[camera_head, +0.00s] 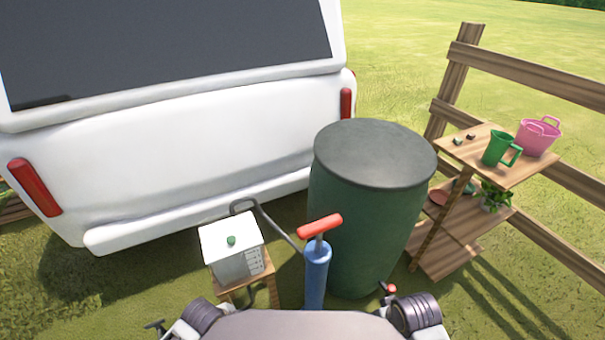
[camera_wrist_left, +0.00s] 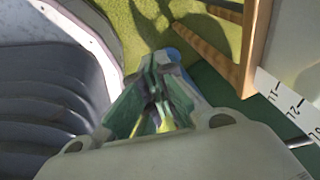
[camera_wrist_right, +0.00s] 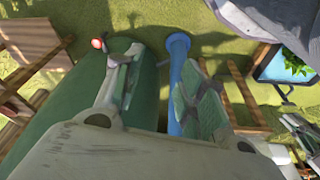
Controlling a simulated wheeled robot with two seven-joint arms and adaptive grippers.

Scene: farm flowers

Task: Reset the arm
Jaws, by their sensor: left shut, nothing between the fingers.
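My left gripper (camera_wrist_left: 154,112) shows in the left wrist view with its green-padded fingers together and nothing held. It points down over grass beside a wooden leg. My right gripper (camera_wrist_right: 160,92) shows in the right wrist view with its two fingers wide apart. Nothing sits gripped between them; the blue pump body shows beyond the gap, and a green barrel lies to the left. In the head view my arms are mostly hidden; only grey arm parts show low in the picture.
A green barrel (camera_head: 360,225) and a blue pump (camera_head: 316,275) with a red handle stand close in front. A white box (camera_head: 235,252) rests on a wooden stand at left. A white vehicle (camera_head: 180,150) is behind. A wooden shelf (camera_head: 475,157) with a green jug (camera_head: 497,148) and pink basket (camera_head: 536,138) is at right.

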